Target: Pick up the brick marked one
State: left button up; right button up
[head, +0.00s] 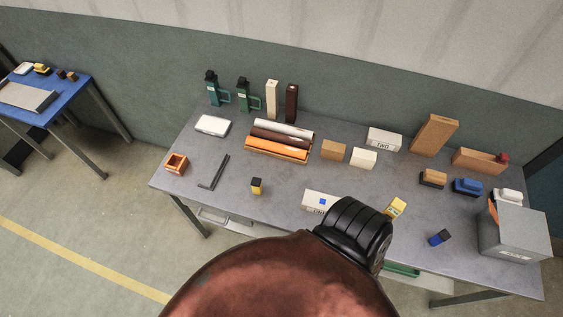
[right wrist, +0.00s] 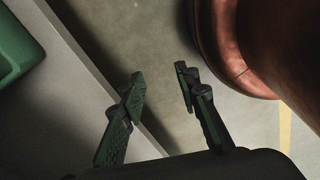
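A white brick (head: 316,200) lies near the front middle of the grey table (head: 225,192). It bears a blue square and dark letters that look like "ON" or "UN". A black part of my own body hides its right end. Another white brick (head: 384,138), marked "TWO", stands farther back to the right. My right gripper (right wrist: 161,86) is open in the right wrist view. Its two green-black fingers are apart with nothing between them, over the floor beside a grey edge. My left gripper is not in view.
Orange, brown and white rolls (head: 280,150) lie at the back middle. A grey box (head: 515,236) stands at the right end. A small yellow-black block (head: 257,186) and a yellow block (head: 396,208) flank the brick. A green object (right wrist: 15,48) shows at the wrist view's left.

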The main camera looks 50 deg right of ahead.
aim_at(312, 202)
jog(key=z, duration=1.35)
jog(key=k, duration=0.55)
jog(key=u, duration=0.05)
